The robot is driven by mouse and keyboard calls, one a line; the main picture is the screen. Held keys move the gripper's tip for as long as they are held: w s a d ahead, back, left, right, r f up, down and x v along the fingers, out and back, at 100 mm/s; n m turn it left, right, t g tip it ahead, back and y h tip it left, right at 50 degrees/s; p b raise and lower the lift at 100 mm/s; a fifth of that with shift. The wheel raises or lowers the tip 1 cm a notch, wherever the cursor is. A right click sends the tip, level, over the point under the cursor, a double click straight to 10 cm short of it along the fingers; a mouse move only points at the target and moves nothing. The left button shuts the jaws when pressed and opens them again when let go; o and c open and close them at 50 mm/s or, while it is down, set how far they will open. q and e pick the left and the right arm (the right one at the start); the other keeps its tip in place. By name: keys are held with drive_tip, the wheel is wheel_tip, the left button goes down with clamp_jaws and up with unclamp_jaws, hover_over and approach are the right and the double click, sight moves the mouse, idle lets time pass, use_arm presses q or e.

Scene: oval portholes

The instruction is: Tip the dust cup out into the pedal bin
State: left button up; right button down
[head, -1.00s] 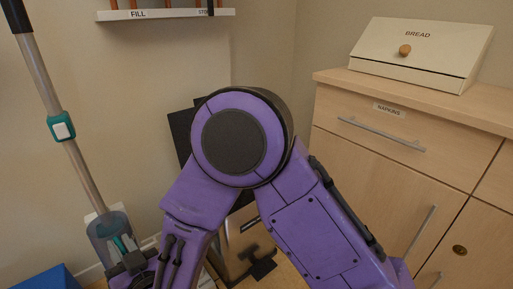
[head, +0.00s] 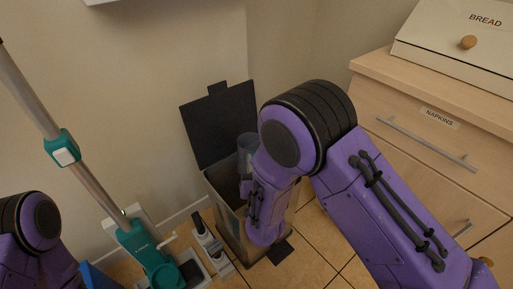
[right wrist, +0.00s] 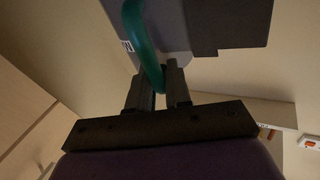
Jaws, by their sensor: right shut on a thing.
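The dust cup (head: 247,146) is a translucent grey cylinder, seen in the head view at the opening of the pedal bin (head: 228,212). My forearm hides much of it, and I cannot tell how far it is tilted. The bin's dark lid (head: 222,125) stands open against the wall. In the right wrist view my right gripper (right wrist: 159,82) is shut on the cup's teal handle (right wrist: 146,40); the grey cup (right wrist: 178,22) is beyond it. The gripper itself is hidden in the head view. Only a link of my left arm shows at lower left; its gripper is out of view.
The stick vacuum (head: 139,246) with its long tube stands left of the bin. A grey accessory stand (head: 211,247) is between them. A wooden cabinet (head: 430,150) with a bread box (head: 455,50) is at the right. A blue object (head: 97,277) is at lower left.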

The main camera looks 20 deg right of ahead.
drive_tip(key=shift+w+d+f+m+b, duration=0.15)
drive_tip(key=shift+m+b, duration=0.2)
drive_tip(key=shift+m, duration=0.25)
drive_tip(key=m+b, duration=0.1)
drive_tip(key=m, duration=0.1)
drive_tip(key=m+b, duration=0.1)
drive_tip(key=m, duration=0.1)
drive_tip(key=a+m, duration=0.1)
drive_tip(key=m, duration=0.2)
drive_tip(key=shift+f+h+b, duration=0.15)
drive_tip(key=shift+h+b, duration=0.25)
use_arm(q)
wheel_tip(320, 180, down, 14)
drive_tip(key=s+b, duration=0.1)
drive_tip(key=b, duration=1)
drive_tip(key=shift+d+f+m+g+h, duration=0.2)
drive_tip(key=shift+d+m+g+h, duration=0.1)
drive_tip(key=shift+d+m+g, duration=0.1)
use_arm(e)
wheel_tip(320, 180, down, 7)
drive_tip(key=a+m+g, duration=0.1)
drive_tip(key=m, duration=1.3)
drive_tip(key=shift+f+m, duration=0.15)
drive_tip(key=shift+m, duration=0.15)
drive_tip(key=shift+w, duration=0.1)
